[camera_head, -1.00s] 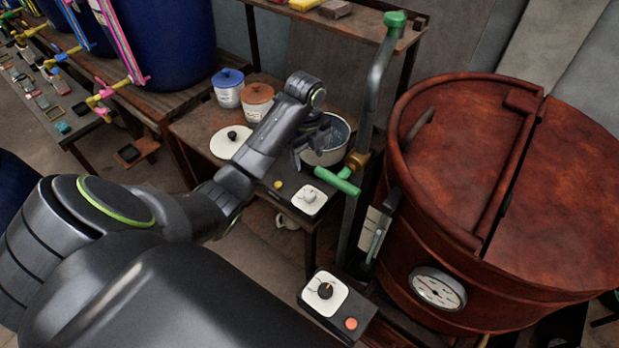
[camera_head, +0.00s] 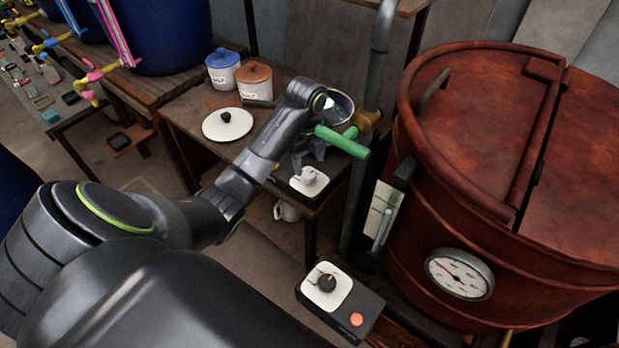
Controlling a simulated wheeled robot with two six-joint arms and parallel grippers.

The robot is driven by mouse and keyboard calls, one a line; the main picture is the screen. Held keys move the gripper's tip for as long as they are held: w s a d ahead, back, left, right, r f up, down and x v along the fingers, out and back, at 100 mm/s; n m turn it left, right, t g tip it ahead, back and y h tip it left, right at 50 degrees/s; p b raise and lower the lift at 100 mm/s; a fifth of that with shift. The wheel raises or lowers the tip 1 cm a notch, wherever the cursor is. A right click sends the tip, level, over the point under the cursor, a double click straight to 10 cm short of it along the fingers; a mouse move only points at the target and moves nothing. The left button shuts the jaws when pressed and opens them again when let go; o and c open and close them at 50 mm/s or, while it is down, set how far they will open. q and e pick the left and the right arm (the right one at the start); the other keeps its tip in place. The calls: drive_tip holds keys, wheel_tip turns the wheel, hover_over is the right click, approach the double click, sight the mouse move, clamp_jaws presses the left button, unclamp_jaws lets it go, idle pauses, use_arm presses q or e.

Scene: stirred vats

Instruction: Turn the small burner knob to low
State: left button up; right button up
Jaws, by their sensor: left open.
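The small burner's knob (camera_head: 309,175) is pale and sits on a white dial plate (camera_head: 314,187) at the front of the small burner (camera_head: 290,185) on the wooden bench. My left gripper (camera_head: 308,158) is open, just above and behind the knob, with its fingers pointing down. I cannot tell whether a finger touches it. My left forearm and wrist hide much of the burner and part of the metal pot (camera_head: 343,106) on it. My right gripper is out of view.
A green-handled valve (camera_head: 342,141) on an upright pipe (camera_head: 378,70) stands close right of my gripper. Beyond it is a large red-brown vat (camera_head: 450,220). A black control box (camera_head: 340,300) is nearer. A white lid (camera_head: 227,125) and two jars (camera_head: 223,70) lie left.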

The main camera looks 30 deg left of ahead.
sight(309, 174)
use_arm(q)
wheel_tip(309, 174, down, 2)
drive_tip(key=shift+f+b, duration=0.25)
drive_tip(key=shift+b, duration=0.55)
wheel_tip(309, 174, down, 2)
drive_tip(key=shift+f, duration=0.1)
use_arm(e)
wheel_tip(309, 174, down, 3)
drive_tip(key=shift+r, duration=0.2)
use_arm(q)
drive_tip(key=shift+c, duration=0.3)
